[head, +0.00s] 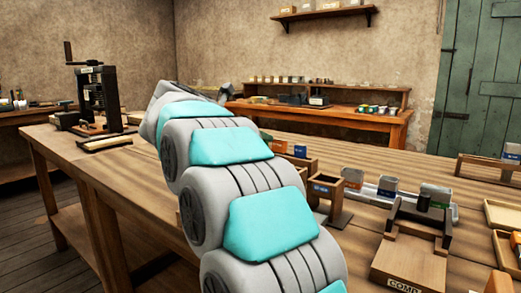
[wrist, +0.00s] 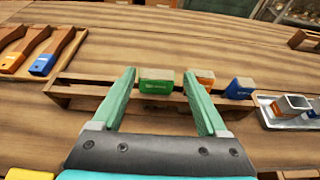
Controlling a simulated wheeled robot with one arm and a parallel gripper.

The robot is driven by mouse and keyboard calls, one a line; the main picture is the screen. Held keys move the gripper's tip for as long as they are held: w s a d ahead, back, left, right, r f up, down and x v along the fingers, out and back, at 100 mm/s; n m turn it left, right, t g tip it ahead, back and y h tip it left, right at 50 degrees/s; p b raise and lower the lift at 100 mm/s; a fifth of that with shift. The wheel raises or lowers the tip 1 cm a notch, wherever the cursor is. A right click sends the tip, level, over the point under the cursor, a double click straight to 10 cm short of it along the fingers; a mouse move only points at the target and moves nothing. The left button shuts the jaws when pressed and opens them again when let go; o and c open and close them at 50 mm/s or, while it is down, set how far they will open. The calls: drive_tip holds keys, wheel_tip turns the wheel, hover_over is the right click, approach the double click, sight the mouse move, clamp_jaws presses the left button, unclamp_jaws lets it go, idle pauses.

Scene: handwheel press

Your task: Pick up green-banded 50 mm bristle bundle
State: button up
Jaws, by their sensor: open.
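The green-banded bristle bundle (wrist: 156,86) stands in a low wooden rack (wrist: 85,92) in the wrist view. It has a pale grey-brown top. My gripper (wrist: 158,74) is open, with one green finger to each side of the bundle in the picture. The jaws look empty, and a gap of wood shows between the palm and the bundle. I cannot tell whether the fingertips reach it in depth. An orange-banded bundle (wrist: 206,78) is just beyond the right fingertip, and a blue-banded one (wrist: 240,88) stands further right. In the head view my arm hides the gripper.
Wooden handles (wrist: 42,52) with coloured ends lie left of the rack. A metal tray (wrist: 274,118) with coloured holders is at right. A wooden fixture (head: 411,248) and a small wooden stand (head: 325,192) are on the bench. A black handwheel press (head: 98,98) stands far left.

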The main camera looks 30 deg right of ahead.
drive_tip(key=shift+w+f+p+x, duration=0.1)
drive_tip(key=shift+p+x, duration=0.2)
drive_tip(key=shift+x, duration=1.3)
drive_tip(key=shift+w+f+p+x, duration=0.1)
drive_tip(key=shift+p+x, duration=0.2)
drive_tip(key=shift+x, duration=1.25)
drive_tip(key=shift+a, duration=0.15)
drive_tip(key=shift+c, duration=0.3)
drive_tip(key=c, duration=1.1)
drive_tip(key=shift+o, duration=0.2)
drive_tip(key=shift+r, duration=0.15)
